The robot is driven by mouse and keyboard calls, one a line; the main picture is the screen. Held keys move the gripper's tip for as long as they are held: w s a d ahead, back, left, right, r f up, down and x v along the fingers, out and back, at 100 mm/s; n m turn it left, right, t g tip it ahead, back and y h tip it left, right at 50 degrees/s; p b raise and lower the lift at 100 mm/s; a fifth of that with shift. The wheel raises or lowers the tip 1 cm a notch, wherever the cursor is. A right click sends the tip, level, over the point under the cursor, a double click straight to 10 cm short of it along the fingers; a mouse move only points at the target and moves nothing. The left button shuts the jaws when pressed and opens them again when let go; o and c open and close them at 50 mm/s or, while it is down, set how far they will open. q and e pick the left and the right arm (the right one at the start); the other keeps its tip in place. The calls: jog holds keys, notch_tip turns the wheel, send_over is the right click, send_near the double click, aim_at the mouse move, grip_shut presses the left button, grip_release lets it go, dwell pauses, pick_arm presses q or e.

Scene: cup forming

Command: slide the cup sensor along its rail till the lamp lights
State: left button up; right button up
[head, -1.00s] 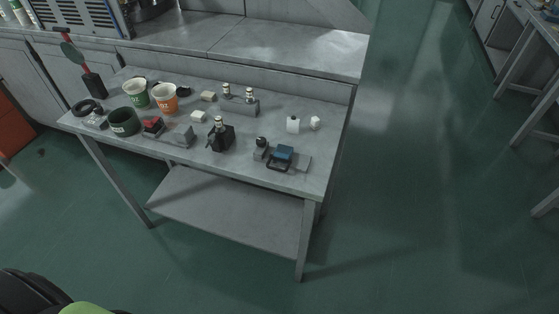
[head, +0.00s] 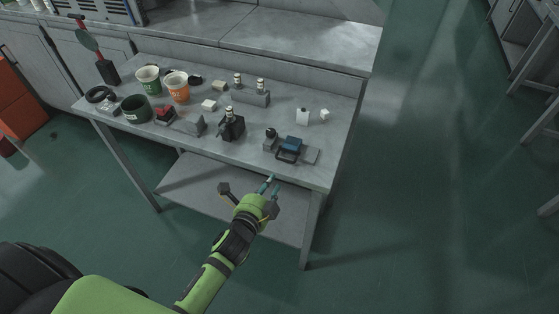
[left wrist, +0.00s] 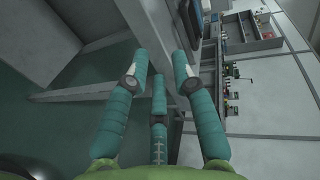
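A blue block on a black frame (head: 290,146) sits on a grey plate near the table's front right. A small grey block with a black knob (head: 270,137) stands just left of it. A black device with a pale-topped post (head: 231,124) is further left. I cannot tell which part is the cup sensor, and I see no lit lamp. My left gripper (head: 270,184) is in front of the table's front edge, apart from these things. In the left wrist view its teal fingers (left wrist: 160,66) are spread and empty. My right gripper is not in view.
The grey table (head: 326,142) also holds a green cup (head: 148,80), an orange cup (head: 177,88), a dark bowl (head: 136,109), a grey block with two posts (head: 252,97) and small white blocks (head: 303,116). A lower shelf (head: 215,190) lies beneath. The floor at right is clear.

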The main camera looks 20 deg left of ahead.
aim_at(279, 169)
pick_arm(q)
jog(key=shift+m+t, duration=0.3)
jog(key=w, duration=0.2)
jog(key=w+r, duration=0.1)
jog(key=w, duration=0.4)
jog(key=shift+w+d+r+p, duration=0.1)
jog(key=shift+w+r+p, duration=0.05)
jog(key=shift+w+p, duration=0.2)
grip_shut()
